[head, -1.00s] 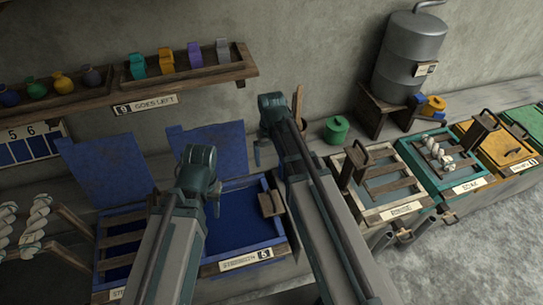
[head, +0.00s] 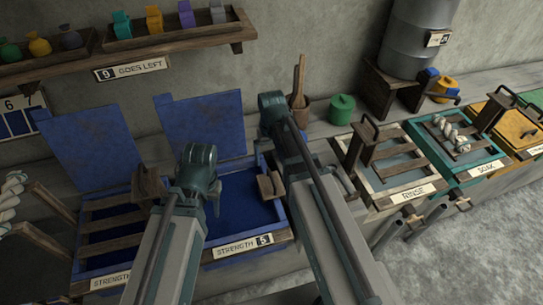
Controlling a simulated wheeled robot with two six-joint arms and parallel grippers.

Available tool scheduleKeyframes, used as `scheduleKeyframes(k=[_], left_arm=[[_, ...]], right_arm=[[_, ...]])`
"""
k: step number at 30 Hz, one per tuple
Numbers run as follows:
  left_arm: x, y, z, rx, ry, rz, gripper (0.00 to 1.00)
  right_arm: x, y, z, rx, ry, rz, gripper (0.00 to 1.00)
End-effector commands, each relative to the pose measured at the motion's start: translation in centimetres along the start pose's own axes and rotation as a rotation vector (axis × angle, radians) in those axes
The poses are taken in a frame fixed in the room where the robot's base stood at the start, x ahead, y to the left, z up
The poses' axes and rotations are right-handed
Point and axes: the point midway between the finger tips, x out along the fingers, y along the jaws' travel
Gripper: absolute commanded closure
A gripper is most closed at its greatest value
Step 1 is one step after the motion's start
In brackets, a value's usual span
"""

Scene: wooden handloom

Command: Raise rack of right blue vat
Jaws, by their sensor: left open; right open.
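The right blue vat (head: 283,212) stands open, with its blue lid (head: 205,125) up behind it and a label reading STRENGTH 5 in front. Dark blue liquid (head: 240,200) shows inside. A wooden handle block (head: 270,185) sits at its right side; the rest of its rack is hidden or not visible. My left gripper (head: 215,197) is open over the vat's left part, mostly hidden behind its wrist. My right gripper (head: 258,152) is open above the vat's back right, small and partly hidden by my arm. Neither visibly touches the handle.
The left blue vat (head: 100,268) shows wooden rack bars and an upright handle (head: 148,184). The rinse vat (head: 408,192) and soak vat (head: 475,172) stand to the right. A green pot (head: 341,109) and a wooden cup with a stick (head: 300,108) stand behind.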

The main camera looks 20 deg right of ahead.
Motion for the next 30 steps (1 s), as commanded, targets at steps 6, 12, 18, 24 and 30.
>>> scheduleKeyframes(k=[6,12,18,24,30], left_arm=[[3.7,0.3,-0.2,0.000,0.000,0.000,0.53],[6.3,0.6,-0.4,0.000,0.000,0.000,0.53],[9.0,0.9,-0.5,0.000,0.000,0.000,0.53],[11.4,1.1,-0.7,0.000,0.000,0.000,0.53],[11.6,1.1,-0.7,0.000,0.000,0.000,0.53]], right_arm=[[3.7,0.0,0.0,0.000,0.000,0.000,0.00],[6.4,0.0,0.0,0.000,0.000,0.000,0.00],[9.0,0.0,0.0,0.000,0.000,0.000,0.00],[11.5,0.0,0.0,0.000,0.000,0.000,0.00],[11.6,0.0,0.0,0.000,0.000,0.000,0.00]])
